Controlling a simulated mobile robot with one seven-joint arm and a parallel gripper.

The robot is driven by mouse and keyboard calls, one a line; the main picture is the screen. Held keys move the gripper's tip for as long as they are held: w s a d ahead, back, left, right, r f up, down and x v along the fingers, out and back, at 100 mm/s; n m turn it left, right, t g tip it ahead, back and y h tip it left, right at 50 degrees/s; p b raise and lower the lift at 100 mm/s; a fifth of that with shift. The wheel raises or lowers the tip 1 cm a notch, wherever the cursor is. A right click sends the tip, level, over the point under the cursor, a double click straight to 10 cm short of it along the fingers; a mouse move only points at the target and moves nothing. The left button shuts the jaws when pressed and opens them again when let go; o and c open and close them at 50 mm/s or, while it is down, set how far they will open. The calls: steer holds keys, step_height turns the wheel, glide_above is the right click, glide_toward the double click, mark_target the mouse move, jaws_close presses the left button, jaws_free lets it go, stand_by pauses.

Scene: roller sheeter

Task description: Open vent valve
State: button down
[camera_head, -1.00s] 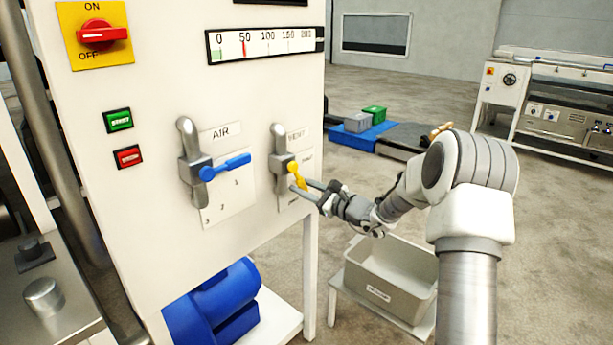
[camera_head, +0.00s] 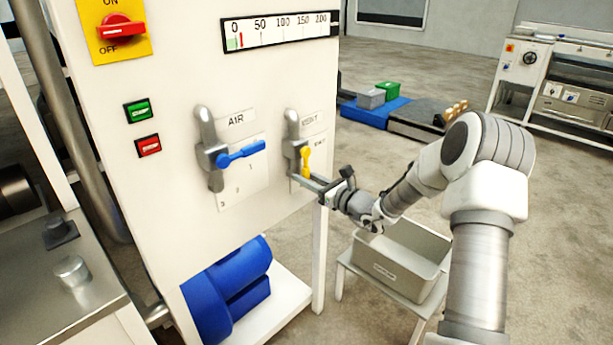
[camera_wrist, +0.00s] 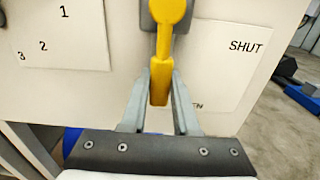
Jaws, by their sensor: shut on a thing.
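The vent valve is a grey pipe fitting (camera_head: 292,130) with a yellow handle (camera_head: 306,160), on the white panel under a VENT label (camera_head: 310,120). The handle points nearly straight down. In the wrist view the yellow handle (camera_wrist: 168,30) hangs between the two fingers of my gripper (camera_wrist: 160,82), which is shut on its lower end. A plate beside it reads SHUT (camera_wrist: 246,46) at the right; a lower word ending in N is partly hidden by a finger. In the head view my gripper (camera_head: 305,182) reaches the handle from the right.
The air valve's blue handle (camera_head: 242,153) is close on the left. The gauge (camera_head: 282,30) above has its red mark between 0 and 50. A grey bin (camera_head: 395,268) on a stand is below my arm. Floor at the right is open.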

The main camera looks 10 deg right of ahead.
steer(key=shift+s+a, duration=0.1)
steer(key=c, duration=0.7)
jaws_free()
steer(key=shift+o, duration=0.2)
steer(key=p+v, duration=0.2)
steer(key=v, duration=1.5)
steer(key=shift+s+p, duration=0.15)
steer(key=shift+p, duration=0.2)
steer(key=shift+r, duration=0.1)
